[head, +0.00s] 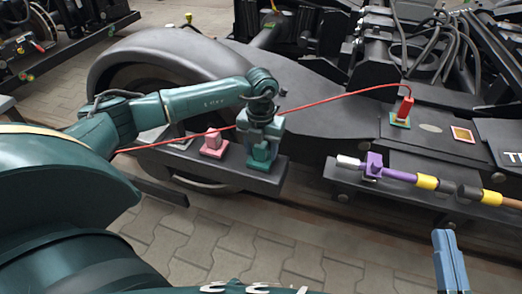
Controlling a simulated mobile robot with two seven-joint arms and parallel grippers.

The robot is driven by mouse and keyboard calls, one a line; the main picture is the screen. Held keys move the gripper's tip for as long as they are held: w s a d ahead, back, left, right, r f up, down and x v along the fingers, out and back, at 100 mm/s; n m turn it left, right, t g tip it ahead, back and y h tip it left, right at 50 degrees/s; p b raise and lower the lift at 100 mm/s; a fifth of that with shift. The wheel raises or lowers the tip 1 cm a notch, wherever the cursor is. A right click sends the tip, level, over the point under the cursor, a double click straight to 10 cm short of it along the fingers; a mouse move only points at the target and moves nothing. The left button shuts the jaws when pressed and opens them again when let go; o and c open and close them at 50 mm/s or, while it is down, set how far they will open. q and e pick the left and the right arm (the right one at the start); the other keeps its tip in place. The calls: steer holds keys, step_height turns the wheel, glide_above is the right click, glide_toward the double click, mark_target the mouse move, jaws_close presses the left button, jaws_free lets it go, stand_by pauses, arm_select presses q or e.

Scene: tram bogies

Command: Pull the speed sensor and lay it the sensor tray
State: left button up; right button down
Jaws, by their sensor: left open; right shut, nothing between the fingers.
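My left gripper (261,155) points down over the right end of a dark shelf (225,168) beside the wheel. Its fingers are small and partly hidden by its body; it is open. A pink block (212,143) stands on the shelf just left of it. A red plug (404,108) stands upright on a green-edged plate on the bogie frame; a red cable (330,101) runs from it leftwards, passing by my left gripper. I cannot tell for sure which part is the speed sensor or which surface is the sensor tray. My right gripper (447,256) is shut and empty at the bottom right.
A ledge (400,195) right of the shelf carries a purple clamp (373,166) and a rod with yellow, black and brown parts. A large wheel (150,90) under a dark guard stands behind my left arm. Paved floor (220,240) lies open in front.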

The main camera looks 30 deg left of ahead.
arm_select(q)
jaws_close()
stand_by(0.6)
steer(key=shift+r, duration=0.15)
steer(key=shift+r+p, duration=2.75)
steer(key=shift+r, duration=0.15)
